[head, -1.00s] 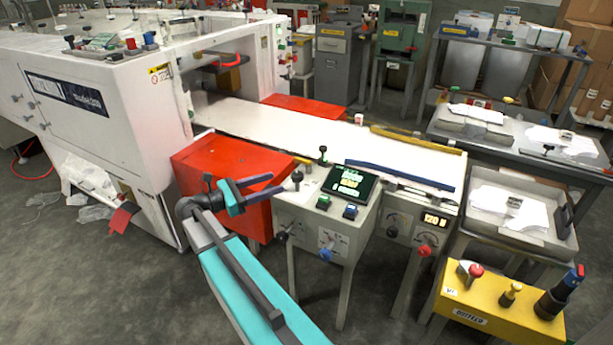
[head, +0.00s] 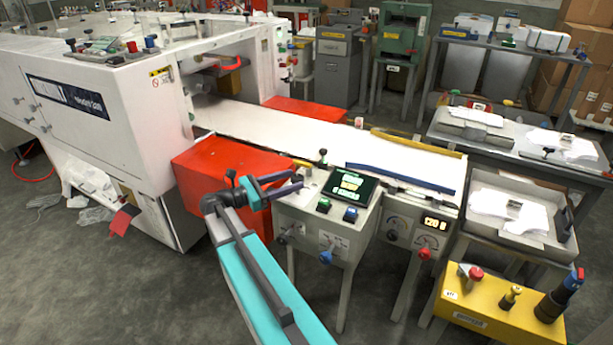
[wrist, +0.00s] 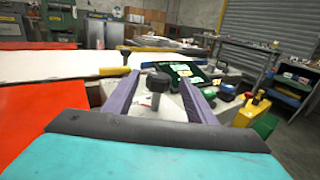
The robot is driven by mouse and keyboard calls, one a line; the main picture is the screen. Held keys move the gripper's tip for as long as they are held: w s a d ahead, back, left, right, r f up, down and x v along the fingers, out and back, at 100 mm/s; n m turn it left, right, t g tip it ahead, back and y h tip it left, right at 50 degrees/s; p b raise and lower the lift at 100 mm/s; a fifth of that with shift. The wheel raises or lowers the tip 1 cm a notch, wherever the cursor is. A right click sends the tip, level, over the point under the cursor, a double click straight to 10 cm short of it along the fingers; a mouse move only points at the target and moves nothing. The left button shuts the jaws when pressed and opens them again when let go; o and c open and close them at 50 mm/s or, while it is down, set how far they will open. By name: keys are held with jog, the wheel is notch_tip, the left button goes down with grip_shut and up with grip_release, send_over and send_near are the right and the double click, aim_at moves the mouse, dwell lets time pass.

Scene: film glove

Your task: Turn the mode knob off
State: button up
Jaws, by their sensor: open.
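I cannot read which is the mode knob. My gripper (head: 297,180), with purple fingers, is open at the left edge of the cabinet top. In the wrist view a black knob (wrist: 158,84) on a short stem shows between the open fingers (wrist: 160,77), with visible space on both sides.
A green screen (head: 349,187) and green and blue buttons (head: 351,214) sit on the cabinet top. A red box (head: 215,165) lies left of my gripper. A yellow box (head: 495,300) with controls stands at the lower right.

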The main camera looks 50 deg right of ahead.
jog(key=shift+x, duration=3.55)
